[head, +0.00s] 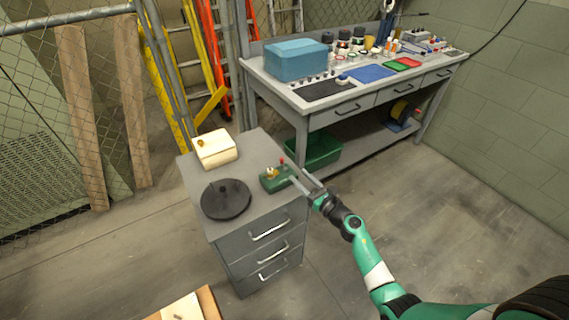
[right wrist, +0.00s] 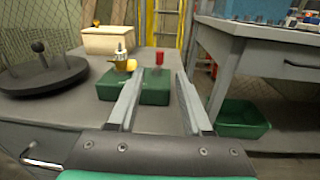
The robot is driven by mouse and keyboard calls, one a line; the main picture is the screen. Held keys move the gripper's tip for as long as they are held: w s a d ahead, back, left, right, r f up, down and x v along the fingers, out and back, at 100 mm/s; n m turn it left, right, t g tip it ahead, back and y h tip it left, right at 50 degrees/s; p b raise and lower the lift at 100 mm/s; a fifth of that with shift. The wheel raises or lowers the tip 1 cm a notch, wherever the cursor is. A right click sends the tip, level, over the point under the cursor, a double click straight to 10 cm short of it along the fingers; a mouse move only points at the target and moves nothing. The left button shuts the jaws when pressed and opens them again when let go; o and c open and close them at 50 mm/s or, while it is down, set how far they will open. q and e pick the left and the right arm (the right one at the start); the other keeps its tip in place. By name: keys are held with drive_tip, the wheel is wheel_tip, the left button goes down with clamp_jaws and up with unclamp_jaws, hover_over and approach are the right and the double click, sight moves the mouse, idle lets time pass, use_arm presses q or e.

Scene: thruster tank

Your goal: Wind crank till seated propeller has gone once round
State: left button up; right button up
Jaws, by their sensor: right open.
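A green block-shaped unit (head: 275,181) sits on top of the grey drawer cabinet, near its right edge. A small brass-coloured part (head: 271,173), seemingly the propeller, is on its left half; it also shows in the right wrist view (right wrist: 125,65). A red-tipped crank handle (head: 281,161) stands upright on the right half. In the right wrist view the red handle (right wrist: 159,58) appears between my finger lines, beyond the tips. My right gripper (head: 298,175) is open and empty, its fingers pointing at the unit's right side. My left gripper is not in view.
A black round disc with knobs (head: 226,200) and a cream box (head: 214,148) share the grey cabinet top (head: 245,160). A workbench (head: 335,98) with many items stands behind right, a green bin (head: 315,155) below it. Open floor lies to the right.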

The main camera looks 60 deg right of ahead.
sight(283, 160)
drive_tip(key=b+x, duration=0.3)
drive_tip(key=x, duration=0.5)
drive_tip(key=shift+w+d+f+b, duration=0.1)
drive_tip(key=shift+w+d+b, duration=0.05)
drive_tip(key=shift+w+b, duration=0.2)
drive_tip(key=shift+w+d+r, duration=0.2)
drive_tip(key=shift+w+d, duration=0.05)
drive_tip(key=shift+w, duration=0.25)
clamp_jaws()
